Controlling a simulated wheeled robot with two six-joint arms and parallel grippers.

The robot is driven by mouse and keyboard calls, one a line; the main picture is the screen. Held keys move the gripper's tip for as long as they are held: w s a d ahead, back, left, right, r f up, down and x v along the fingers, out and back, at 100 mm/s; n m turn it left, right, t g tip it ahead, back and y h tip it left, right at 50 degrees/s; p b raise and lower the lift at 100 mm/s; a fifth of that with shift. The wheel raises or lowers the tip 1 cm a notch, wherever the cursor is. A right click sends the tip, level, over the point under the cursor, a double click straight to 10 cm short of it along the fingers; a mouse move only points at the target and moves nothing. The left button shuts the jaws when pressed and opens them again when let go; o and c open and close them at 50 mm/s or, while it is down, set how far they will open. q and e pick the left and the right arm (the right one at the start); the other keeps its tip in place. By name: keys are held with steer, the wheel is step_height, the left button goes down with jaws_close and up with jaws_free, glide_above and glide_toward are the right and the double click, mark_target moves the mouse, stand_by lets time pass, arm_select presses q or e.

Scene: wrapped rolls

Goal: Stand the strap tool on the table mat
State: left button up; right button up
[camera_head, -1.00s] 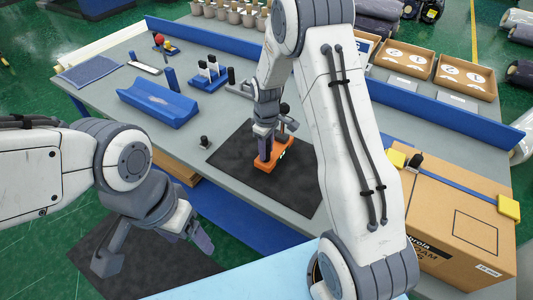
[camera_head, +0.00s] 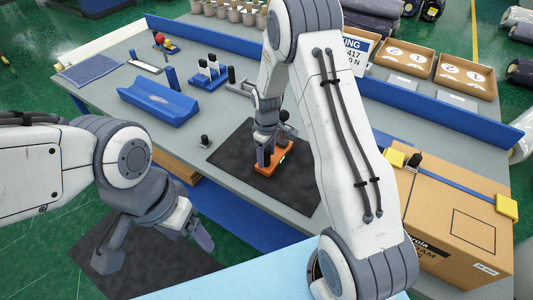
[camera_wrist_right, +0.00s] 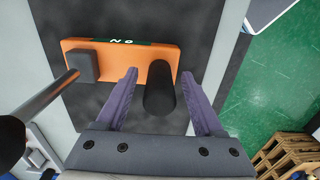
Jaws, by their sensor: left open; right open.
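The strap tool (camera_head: 272,168) has an orange base with a green label and dark upright parts. It sits upright on the dark table mat (camera_head: 232,158). In the right wrist view its orange base (camera_wrist_right: 130,62) lies ahead of the fingers, with a rod and black knob at the left. My right gripper (camera_head: 266,152) is at the tool. In its wrist view my right gripper (camera_wrist_right: 165,100) is open, with the tool's black cylindrical handle between the two fingers and gaps on both sides. My left gripper (camera_head: 154,250) is open and empty, off the table's front edge.
A small black item (camera_head: 204,141) stands left of the mat. A blue cradle (camera_head: 160,104) and a blue rack (camera_head: 208,76) lie farther back left. A cardboard box (camera_head: 445,215) with a blue strap stands at right. A blue rail (camera_head: 440,112) runs along the back.

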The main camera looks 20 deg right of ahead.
steer(key=shift+r, duration=0.25)
steer(key=shift+w+r, duration=0.1)
steer(key=shift+r, duration=0.2)
step_height(320, 180, up, 11)
steer(key=shift+r+b, duration=0.1)
steer(key=shift+b, duration=1)
steer(key=s+a+r, duration=0.4)
steer(key=s+a, duration=0.2)
steer(key=a, duration=0.2)
steer(key=s+a+r, duration=0.1)
steer(key=s+a, duration=0.2)
steer(key=s, duration=0.8)
steer(key=s+a+r+y, duration=0.1)
steer(key=s+a, duration=0.3)
steer(key=s, duration=0.8)
steer(key=shift+r, duration=0.4)
